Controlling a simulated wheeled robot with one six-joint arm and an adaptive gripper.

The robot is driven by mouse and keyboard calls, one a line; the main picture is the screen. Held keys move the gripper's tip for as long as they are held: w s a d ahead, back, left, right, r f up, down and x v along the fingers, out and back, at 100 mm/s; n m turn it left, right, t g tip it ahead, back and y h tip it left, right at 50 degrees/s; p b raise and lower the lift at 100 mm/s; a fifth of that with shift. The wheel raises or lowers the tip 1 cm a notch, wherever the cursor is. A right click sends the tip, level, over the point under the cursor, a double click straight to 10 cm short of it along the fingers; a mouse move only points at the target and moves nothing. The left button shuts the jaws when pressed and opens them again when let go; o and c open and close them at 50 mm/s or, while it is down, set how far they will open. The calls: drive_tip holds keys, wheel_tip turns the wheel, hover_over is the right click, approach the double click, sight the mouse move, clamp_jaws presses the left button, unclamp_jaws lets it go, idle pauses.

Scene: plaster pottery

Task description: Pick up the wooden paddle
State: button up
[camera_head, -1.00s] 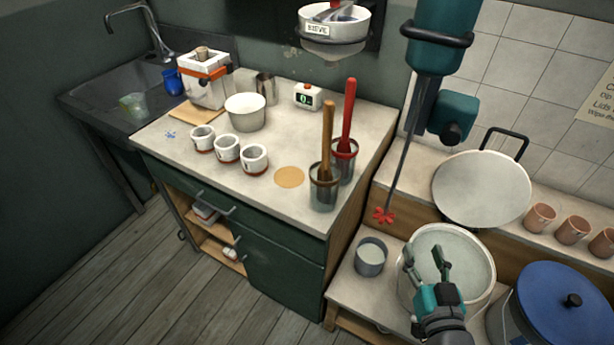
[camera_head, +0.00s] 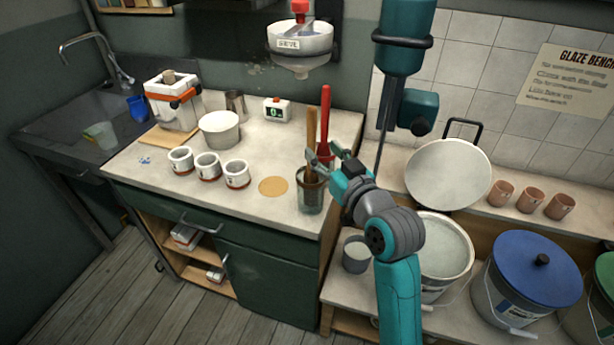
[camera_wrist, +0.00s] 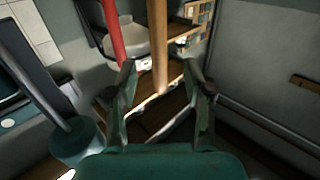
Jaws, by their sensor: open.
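The wooden paddle (camera_head: 311,130) stands upright in a glass jar (camera_head: 311,196) on the front right of the counter. Its lower part is inside the jar. My gripper (camera_head: 322,157) is open beside the paddle's handle, just above the jar, and partly covers it. In the wrist view the paddle's handle (camera_wrist: 158,45) rises beyond and between the two open fingers (camera_wrist: 163,88). I cannot tell whether a finger touches it. A red-handled tool (camera_head: 326,118) stands close behind and to the right, in a second jar mostly hidden by my gripper.
Three white cups (camera_head: 208,166), a metal pot (camera_head: 220,130) and a small timer (camera_head: 277,109) stand on the counter to the left. A mixer shaft (camera_head: 383,125) hangs to the right. A white bucket (camera_head: 446,243) and a blue-lidded bucket (camera_head: 537,268) stand at the lower right.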

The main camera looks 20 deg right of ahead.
sight(314, 141)
drive_tip(key=shift+w+a+f, duration=0.1)
drive_tip(key=shift+w+a, duration=0.15)
drive_tip(key=shift+w, duration=1.4)
drive_tip(key=shift+w+a, duration=0.2)
drive_tip(key=shift+w, duration=1.45)
clamp_jaws()
